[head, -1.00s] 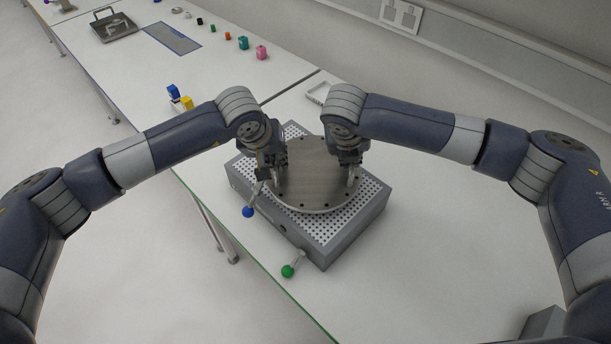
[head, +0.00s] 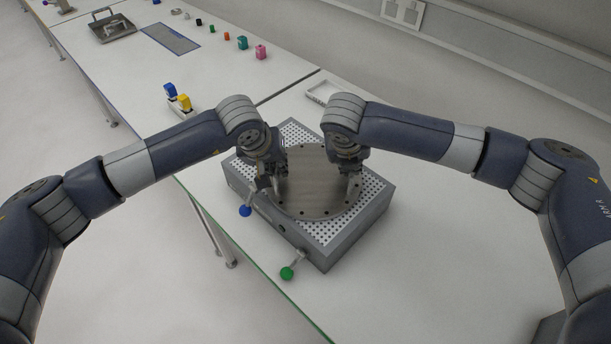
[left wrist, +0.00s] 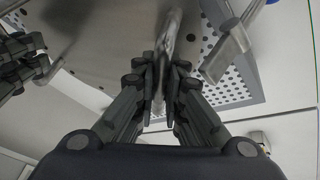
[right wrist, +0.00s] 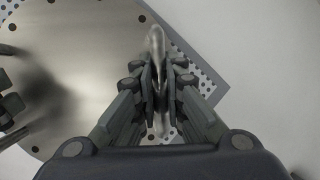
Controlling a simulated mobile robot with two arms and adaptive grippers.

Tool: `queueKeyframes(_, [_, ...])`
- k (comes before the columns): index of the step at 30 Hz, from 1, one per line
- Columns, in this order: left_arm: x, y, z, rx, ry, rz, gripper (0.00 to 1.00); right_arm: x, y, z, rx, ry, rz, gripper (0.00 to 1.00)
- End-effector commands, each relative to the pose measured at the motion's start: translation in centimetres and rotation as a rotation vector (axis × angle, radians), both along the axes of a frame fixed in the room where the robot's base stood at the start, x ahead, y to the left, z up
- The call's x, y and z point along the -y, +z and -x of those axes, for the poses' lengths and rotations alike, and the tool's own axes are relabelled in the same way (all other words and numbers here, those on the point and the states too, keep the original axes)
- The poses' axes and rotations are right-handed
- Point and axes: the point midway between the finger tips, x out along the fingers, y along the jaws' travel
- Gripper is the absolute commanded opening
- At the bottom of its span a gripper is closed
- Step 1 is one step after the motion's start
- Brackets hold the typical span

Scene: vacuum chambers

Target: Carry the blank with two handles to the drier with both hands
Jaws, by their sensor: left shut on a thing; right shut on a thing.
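The blank is a round grey metal disc (head: 313,178) with small dark holes around its rim. It is over the perforated top of a grey box (head: 350,238); I cannot tell whether it touches it. My left gripper (head: 272,182) is shut on the blank's left handle, a bright metal bar in the left wrist view (left wrist: 165,55). My right gripper (head: 352,182) is shut on the right handle, which shows in the right wrist view (right wrist: 156,50). The grippers partly hide both handles in the head view. I cannot tell for sure whether this perforated box is the drier.
The box has a blue-knobbed lever (head: 245,210) and a green-knobbed lever (head: 287,273) at its front. A small white tray (head: 321,92) lies behind. Blue (head: 171,90) and yellow (head: 184,103) pieces stand at left. The table right of the box is clear.

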Motion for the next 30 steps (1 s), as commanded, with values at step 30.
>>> queueKeyframes(30, [-1.1,6.4,2.3,0.007,0.001,0.001,0.3,0.1,-0.2,0.0,-0.001,-0.002,0.001,0.3])
